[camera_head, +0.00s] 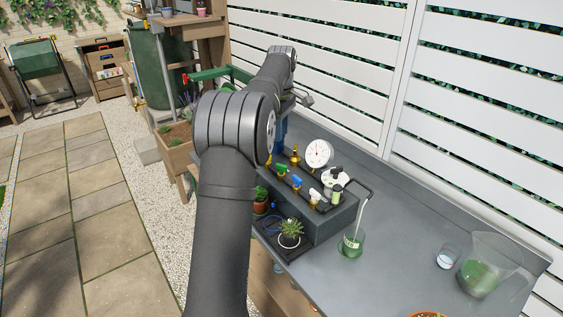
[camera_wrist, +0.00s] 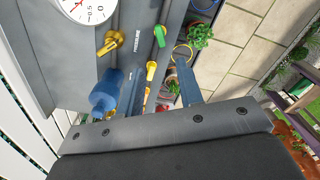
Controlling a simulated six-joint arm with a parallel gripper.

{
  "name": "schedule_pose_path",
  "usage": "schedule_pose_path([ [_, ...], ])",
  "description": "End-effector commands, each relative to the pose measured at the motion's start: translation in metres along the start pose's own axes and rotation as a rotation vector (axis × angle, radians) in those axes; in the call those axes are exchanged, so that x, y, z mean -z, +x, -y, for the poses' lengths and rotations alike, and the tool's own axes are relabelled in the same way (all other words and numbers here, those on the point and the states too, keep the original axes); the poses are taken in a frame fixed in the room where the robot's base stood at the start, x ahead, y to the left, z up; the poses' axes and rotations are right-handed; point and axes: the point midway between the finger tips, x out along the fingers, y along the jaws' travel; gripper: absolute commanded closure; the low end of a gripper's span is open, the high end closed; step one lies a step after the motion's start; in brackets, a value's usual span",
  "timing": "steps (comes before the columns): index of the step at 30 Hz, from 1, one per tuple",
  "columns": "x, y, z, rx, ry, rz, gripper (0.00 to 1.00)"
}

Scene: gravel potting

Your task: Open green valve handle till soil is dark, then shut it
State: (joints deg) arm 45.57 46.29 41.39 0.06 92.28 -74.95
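The green valve handle (camera_head: 281,169) is on the dark manifold box in the head view, between a brass fitting and a blue handle. It also shows in the wrist view (camera_wrist: 160,36), ahead of my gripper (camera_wrist: 147,84). The two blue fingers are apart, with nothing visible held between them; a yellow handle (camera_wrist: 151,68) shows beyond the gap. In the head view my arm hides most of the gripper. A potted plant in a white pot (camera_head: 290,241) stands in front of the box, and a terracotta pot (camera_head: 261,207) is partly hidden by my arm. Soil darkness is too small to judge.
Blue (camera_head: 296,181) and white (camera_head: 315,195) handles stand close to the green one. A dial gauge (camera_head: 319,153) rises behind them.

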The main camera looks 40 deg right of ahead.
Motion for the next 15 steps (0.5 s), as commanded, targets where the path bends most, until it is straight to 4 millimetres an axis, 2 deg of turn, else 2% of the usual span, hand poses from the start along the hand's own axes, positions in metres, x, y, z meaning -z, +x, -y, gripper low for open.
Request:
schedule_pose_path([
  [6,0.000,0.050,0.001,0.004,0.000,0.002,0.66],
  [15,0.000,0.104,0.001,0.003,0.000,0.002,0.66],
])
